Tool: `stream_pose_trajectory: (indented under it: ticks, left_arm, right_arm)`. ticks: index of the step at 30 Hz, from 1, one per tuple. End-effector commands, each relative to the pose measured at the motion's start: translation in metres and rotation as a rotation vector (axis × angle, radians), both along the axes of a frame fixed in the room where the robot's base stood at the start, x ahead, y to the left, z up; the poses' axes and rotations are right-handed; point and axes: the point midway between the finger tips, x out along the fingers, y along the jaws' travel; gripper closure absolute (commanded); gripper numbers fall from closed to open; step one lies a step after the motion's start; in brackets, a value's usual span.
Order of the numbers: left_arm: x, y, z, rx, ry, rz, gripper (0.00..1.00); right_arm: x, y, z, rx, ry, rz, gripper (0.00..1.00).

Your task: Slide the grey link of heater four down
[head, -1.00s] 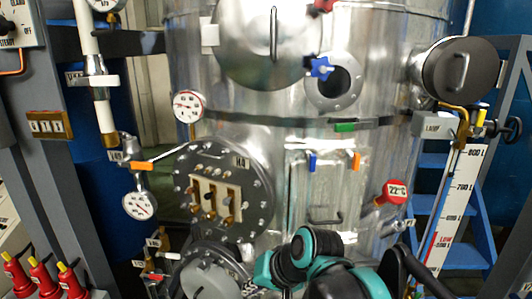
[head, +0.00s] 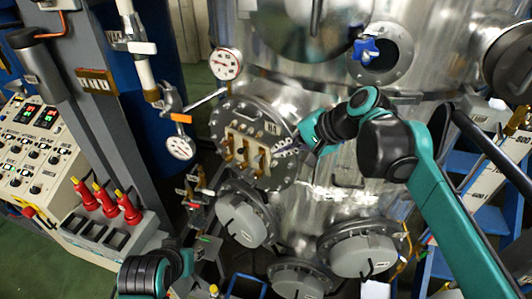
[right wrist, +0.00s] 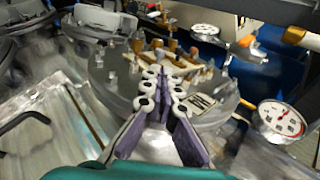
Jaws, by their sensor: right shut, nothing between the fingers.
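Heater four is the round bolted flange (head: 222,118) on the steel vessel, with an H4 label (head: 270,129). Its terminal block (head: 247,152) carries cream strips and brass posts; the terminals also show in the right wrist view (right wrist: 182,68). I cannot clearly pick out the grey link among these parts. My right gripper (head: 291,147) is at the right side of the terminal block. In the right wrist view its fingers (right wrist: 160,78) are shut and empty, pointing at the terminals; contact cannot be told. My left arm shows at the lower left, but its gripper does not show.
Several grey round covers (head: 363,256) sit below the flange. Pressure gauges (head: 226,64) and valves stand left of it. A blue star knob (head: 366,49) is above.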

Motion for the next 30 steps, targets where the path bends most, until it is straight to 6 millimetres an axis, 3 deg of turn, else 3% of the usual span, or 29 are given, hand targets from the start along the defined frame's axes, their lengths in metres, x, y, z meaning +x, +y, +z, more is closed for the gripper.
stream_pose_trajectory:
  ticks: [6,12,26,30]
  left_arm:
    - [0.000,0.000,0.006,0.000,0.000,0.000,0.66]
    - [0.000,0.000,0.010,0.000,0.000,0.000,0.66]
    - [0.000,0.000,0.009,0.000,0.000,0.000,0.66]
    - [0.000,0.000,-0.001,0.000,0.000,0.000,0.66]
  right_arm:
    - [0.018,0.025,-0.029,-0.001,0.001,0.003,1.00]
    - [0.028,0.037,-0.046,0.000,0.000,0.001,1.00]
    - [0.031,0.040,-0.051,0.000,0.000,0.000,1.00]
    - [0.031,0.040,-0.065,0.000,0.000,0.000,1.00]
